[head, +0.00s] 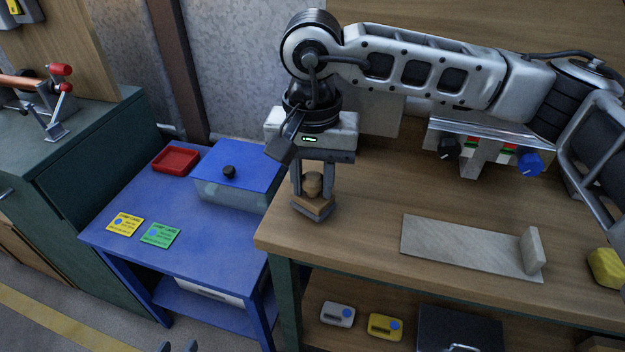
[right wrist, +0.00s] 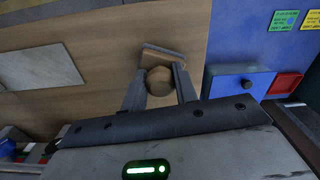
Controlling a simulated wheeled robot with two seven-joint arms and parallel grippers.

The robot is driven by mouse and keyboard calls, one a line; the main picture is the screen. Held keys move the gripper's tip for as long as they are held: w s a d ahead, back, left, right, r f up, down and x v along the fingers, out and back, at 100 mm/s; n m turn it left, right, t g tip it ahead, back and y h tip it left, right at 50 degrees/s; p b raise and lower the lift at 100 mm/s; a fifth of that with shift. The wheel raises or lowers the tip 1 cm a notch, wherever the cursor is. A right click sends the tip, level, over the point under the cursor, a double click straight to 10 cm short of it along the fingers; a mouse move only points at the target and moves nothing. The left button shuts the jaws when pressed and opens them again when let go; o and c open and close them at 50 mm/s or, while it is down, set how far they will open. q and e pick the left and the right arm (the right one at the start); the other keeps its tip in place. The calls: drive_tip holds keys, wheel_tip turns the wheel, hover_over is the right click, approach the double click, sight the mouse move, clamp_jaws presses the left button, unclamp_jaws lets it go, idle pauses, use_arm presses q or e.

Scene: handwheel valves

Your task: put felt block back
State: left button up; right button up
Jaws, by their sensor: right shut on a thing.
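The felt block (head: 314,206) is a brown block with a round wooden knob (head: 313,183) on top. My right gripper (head: 312,190) points down with its two fingers around the knob and is shut on it. The block is at the left end of the wooden bench; I cannot tell whether it touches the top. In the right wrist view the knob (right wrist: 159,80) sits between the fingers, with part of the block (right wrist: 163,58) beyond it. Only the two dark tips of my left gripper (head: 178,347) show at the bottom edge, apart and with nothing between them.
The wooden bench (head: 380,200) carries a grey plate (head: 465,245) with an upright end piece, and a yellow block (head: 606,267). A lower blue table (head: 190,250) at left holds a blue-lidded box (head: 235,165), a red tray (head: 176,160) and two cards.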

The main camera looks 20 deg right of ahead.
sight(312, 177)
drive_tip(key=shift+f, duration=0.4)
drive_tip(key=shift+f, duration=0.15)
drive_tip(key=o, duration=0.9)
drive_tip(key=shift+o, duration=0.2)
drive_tip(key=shift+r, duration=0.25)
wheel_tip(312, 177, up, 12)
